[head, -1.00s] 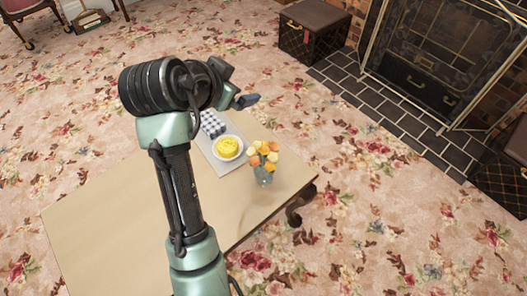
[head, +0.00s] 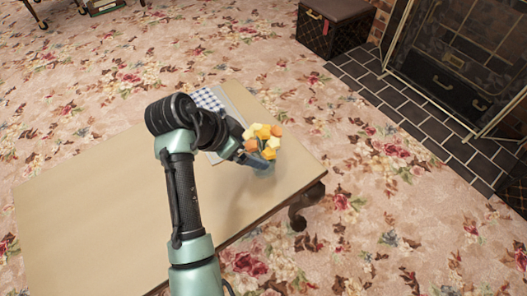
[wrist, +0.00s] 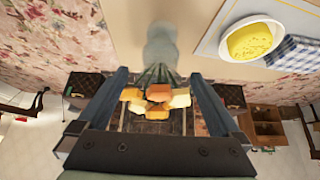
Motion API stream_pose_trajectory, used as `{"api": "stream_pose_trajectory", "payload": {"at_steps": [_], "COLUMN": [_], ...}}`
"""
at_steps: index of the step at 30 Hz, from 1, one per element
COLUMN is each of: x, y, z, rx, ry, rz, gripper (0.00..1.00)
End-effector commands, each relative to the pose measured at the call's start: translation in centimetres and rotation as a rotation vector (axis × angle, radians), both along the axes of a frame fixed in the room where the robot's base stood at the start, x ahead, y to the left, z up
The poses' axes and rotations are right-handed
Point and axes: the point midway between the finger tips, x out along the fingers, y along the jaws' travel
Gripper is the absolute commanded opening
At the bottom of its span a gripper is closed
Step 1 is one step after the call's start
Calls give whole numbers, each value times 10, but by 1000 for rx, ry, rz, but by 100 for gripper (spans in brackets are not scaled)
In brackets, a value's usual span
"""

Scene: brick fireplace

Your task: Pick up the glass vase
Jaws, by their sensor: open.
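The glass vase (head: 264,165) stands on the table near its right end and holds yellow, orange and cream flowers. In the head view my gripper (head: 252,158) is at the vase, just below the flowers, and partly hides it. In the wrist view the vase (wrist: 157,74) and its flowers show between the two fingers of my open gripper (wrist: 158,78). There is a visible gap on each side. I cannot tell whether a finger touches the glass.
The wooden table (head: 110,190) is bare to the left. A white plate with yellow food (wrist: 262,38) and a blue checked cloth (wrist: 293,57) lie on a grey mat beside the vase. A dark trunk (head: 333,28) and a fireplace screen (head: 450,60) stand beyond on the floor.

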Motion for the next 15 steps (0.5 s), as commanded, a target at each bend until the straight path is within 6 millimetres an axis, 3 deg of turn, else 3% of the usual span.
{"api": "stream_pose_trajectory", "payload": {"at_steps": [15], "x": [17], "y": [-24], "z": [-46], "rx": [0], "ry": [-1], "rz": [1], "gripper": [100]}}
